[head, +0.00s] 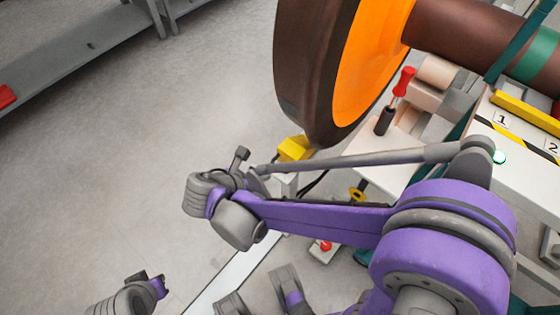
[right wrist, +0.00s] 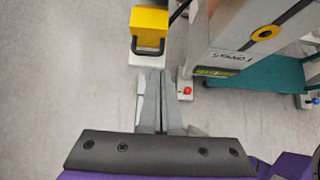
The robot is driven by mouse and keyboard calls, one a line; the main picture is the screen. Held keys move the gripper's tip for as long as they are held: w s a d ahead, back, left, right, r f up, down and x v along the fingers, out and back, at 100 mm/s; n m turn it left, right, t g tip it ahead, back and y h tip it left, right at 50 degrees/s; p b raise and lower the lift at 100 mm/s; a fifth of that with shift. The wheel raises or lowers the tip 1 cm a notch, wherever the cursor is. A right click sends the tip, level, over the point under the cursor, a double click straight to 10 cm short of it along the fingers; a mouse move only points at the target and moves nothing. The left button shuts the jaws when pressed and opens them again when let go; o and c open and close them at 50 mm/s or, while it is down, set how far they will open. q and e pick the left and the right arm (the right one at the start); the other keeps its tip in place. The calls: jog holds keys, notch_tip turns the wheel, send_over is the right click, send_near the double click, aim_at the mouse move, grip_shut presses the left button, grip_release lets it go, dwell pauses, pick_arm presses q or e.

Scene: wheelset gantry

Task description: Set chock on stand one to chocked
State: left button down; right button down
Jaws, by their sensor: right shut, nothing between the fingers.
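The yellow chock (head: 294,148) is on the floor side of the stand, below the rim of the large wheel (head: 372,50). In the right wrist view the chock (right wrist: 150,24) shows a dark loop handle and a pale base. My right gripper (right wrist: 160,85) is shut and empty, its fingertips just short of the chock's base in the picture; I cannot tell whether they touch. In the head view my right wrist is left of the chock, and its fingers cannot be made out. Part of my left arm shows at the bottom left; its fingers are not visible.
A red-handled lever (head: 404,82) stands beside the wheel. A panel marked 1 and 2 (head: 525,140) with a green light is at the right. A yellow ring (right wrist: 265,33) and a red button (right wrist: 187,90) are near the stand. The floor (head: 120,150) at left is clear.

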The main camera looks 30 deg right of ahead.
jog(key=shift+s+d, duration=0.1)
jog(key=shift+d, duration=0.05)
jog(key=b, duration=0.3)
send_near(297, 155)
jog(key=f, duration=0.1)
jog(key=d+f, duration=0.1)
jog(key=f, duration=0.3)
jog(key=shift+w+d+f, duration=0.2)
jog(key=shift+w+f, duration=0.05)
jog(key=shift+w+d, duration=0.2)
jog(key=shift+d, duration=0.2)
jog(key=d, duration=0.1)
jog(key=w+d, duration=0.1)
jog(key=d, duration=0.1)
jog(key=shift+w, duration=0.1)
jog(key=shift+a, duration=0.15)
